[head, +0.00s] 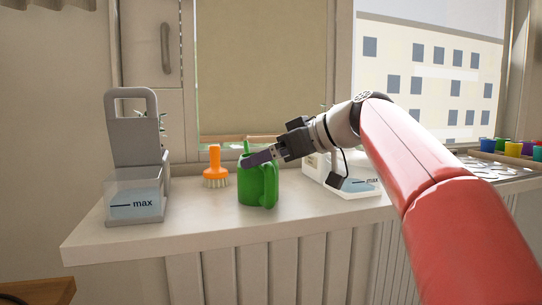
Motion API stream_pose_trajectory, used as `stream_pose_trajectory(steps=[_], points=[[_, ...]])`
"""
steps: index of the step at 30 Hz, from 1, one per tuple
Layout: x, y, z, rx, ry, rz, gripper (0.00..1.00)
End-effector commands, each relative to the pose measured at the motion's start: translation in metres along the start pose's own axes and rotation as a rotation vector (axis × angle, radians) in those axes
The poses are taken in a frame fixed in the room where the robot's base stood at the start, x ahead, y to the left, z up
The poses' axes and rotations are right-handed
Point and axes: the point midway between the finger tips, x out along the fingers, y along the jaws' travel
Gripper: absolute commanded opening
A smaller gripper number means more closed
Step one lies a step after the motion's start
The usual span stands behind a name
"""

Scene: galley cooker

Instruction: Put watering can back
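A green watering can (252,189) stands upright on the pale counter, near its front edge left of centre. My gripper (250,160) reaches in from the right, and its fingers are at the upper part of the can, in front of or over its rim. I cannot tell whether the fingers touch the can or grip it. The gap between the fingers is not visible from this side. The can's far side is hidden.
An orange brush (215,172) stands just left of the can. A grey holder with a clear "max" water tank (135,200) stands further left. Another such tank (352,184) is on the right, partly behind my arm. Coloured cups (513,149) stand far right. The counter's front edge (190,249) is close.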

Motion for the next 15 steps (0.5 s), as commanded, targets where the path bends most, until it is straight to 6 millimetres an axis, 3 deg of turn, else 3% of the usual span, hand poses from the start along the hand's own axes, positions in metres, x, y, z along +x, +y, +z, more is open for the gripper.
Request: stream_pose_trajectory(steps=[5,15], points=[[-0.014,0.001,-0.002,0.0,0.001,0.004,0.97],[-0.086,0.001,-0.003,0.0,0.001,0.006,0.97]])
